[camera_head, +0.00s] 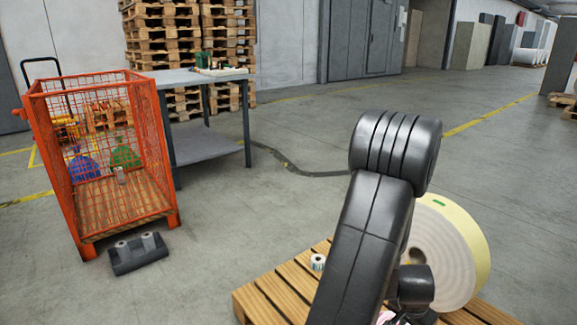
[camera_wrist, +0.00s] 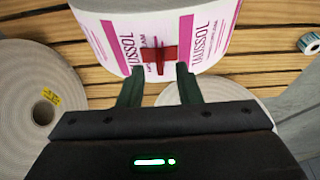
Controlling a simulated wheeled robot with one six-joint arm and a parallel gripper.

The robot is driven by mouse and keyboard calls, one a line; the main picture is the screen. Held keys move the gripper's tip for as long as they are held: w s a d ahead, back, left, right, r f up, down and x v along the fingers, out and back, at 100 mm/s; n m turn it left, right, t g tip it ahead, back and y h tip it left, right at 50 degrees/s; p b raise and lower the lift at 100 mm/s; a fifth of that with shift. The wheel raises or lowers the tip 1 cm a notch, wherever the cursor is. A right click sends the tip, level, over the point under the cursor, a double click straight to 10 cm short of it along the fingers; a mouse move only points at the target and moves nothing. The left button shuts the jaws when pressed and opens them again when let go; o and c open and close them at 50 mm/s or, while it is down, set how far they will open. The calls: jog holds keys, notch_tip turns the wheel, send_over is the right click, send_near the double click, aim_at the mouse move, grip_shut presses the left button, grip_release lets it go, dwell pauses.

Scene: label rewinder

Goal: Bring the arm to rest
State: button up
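My gripper (camera_wrist: 159,72) is open, its two dark green fingers apart. In the wrist view a white label roll (camera_wrist: 157,30) with pink TAUSSOL print lies just beyond the fingertips. A red cross-shaped piece (camera_wrist: 158,54) shows on its side, between the fingertips in the picture. I see nothing held, but cannot tell whether a fingertip touches the roll. In the head view my black arm (camera_head: 375,220) is bent over a wooden pallet (camera_head: 270,300) and hides the gripper.
A large cream roll (camera_head: 455,250) stands on the pallet beside my arm, with a small roll (camera_head: 318,262) left. Grey rolls (camera_wrist: 40,95) lie near the gripper. An orange mesh cage (camera_head: 165,150), a dark block (camera_head: 138,258) and a grey table (camera_head: 200,78) stand left.

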jog(key=shift+b+x, duration=0.35)
jog(key=shift+x, duration=0.65)
jog(key=shift+r, duration=0.1)
jog(key=shift+r, duration=0.1)
